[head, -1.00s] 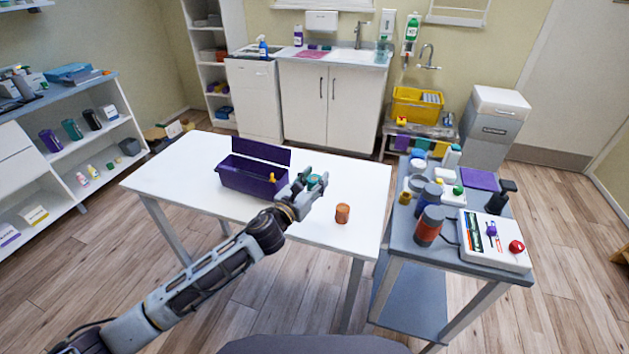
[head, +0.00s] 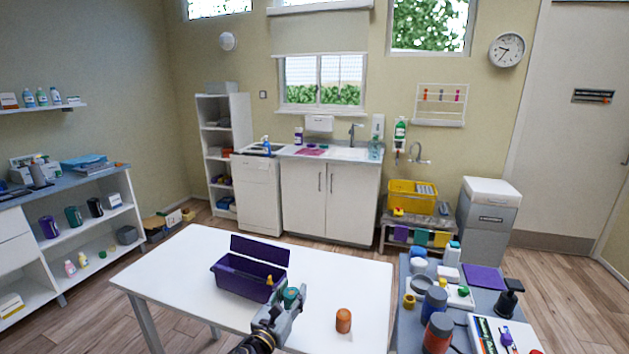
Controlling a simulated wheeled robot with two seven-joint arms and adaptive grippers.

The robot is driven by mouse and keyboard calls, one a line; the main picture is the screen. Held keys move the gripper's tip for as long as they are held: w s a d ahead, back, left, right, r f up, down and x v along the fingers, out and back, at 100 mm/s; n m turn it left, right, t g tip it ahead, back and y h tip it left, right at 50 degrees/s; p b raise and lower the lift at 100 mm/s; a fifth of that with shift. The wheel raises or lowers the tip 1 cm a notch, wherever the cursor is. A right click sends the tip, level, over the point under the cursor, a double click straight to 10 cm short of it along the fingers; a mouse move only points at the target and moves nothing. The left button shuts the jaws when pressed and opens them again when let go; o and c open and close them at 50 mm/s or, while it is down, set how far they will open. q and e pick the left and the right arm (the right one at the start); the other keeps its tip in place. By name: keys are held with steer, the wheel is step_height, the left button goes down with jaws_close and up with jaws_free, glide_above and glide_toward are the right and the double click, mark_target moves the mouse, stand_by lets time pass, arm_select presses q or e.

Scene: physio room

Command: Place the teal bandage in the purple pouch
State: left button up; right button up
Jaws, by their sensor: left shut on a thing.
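The purple pouch (head: 243,287) is an open box-like case on the white table, its lid raised at the back. A small yellow thing shows at its right end. My left gripper (head: 289,304) is at the pouch's front right corner, shut on the teal bandage (head: 291,295), a small green-teal roll at the fingertips. In this view it overlaps the table just right of the pouch; its height above the table is hard to tell. My right gripper does not show.
An orange roll (head: 343,320) stands on the white table (head: 345,275) to the right. A grey trolley (head: 405,318) crowded with bottles, jars and a purple cloth stands close at the right. The table's back and left parts are clear.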

arm_select(q)
steer(key=s+a+f+n+t+y+p, duration=0.1)
steer(key=s+a+n+y+p, duration=0.2)
steer(key=a, duration=1.2)
steer(key=s+n+y, duration=0.1)
steer(key=s+y, duration=0.2)
steer(key=s, duration=0.2)
steer(key=shift+a+f+p, duration=0.3)
steer(key=shift+f+p, duration=0.05)
steer(key=shift+p, duration=0.05)
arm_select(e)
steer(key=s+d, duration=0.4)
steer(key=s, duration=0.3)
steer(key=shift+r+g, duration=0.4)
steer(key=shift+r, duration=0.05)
arm_select(q)
steer(key=shift+r, duration=0.15)
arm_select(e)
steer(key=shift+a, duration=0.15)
